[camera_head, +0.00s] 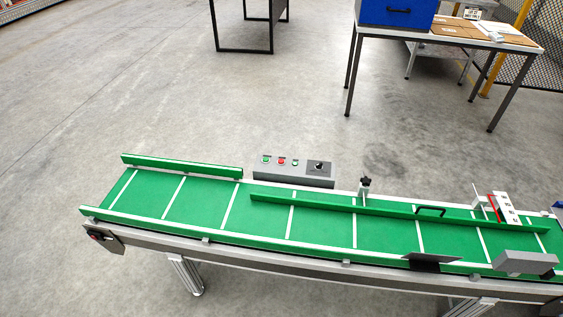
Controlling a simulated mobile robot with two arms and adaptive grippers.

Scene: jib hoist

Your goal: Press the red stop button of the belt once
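The red stop button (281,162) sits on a grey control box (290,176) at the far side of the belt. It is between a green button (266,160) on its left and a smaller green button or lamp (296,163) on its right. A black knob (318,166) is at the right end of the box. The green conveyor belt (200,203) with white cross lines runs across the view in front of the box. Neither of my grippers shows in the head view.
Green side guides (182,167) edge the belt. A red and white part (505,208) and a grey block (525,262) are at the belt's right end. A table (470,38) with a blue box (397,13) stands at the back right. The floor behind the control box is clear.

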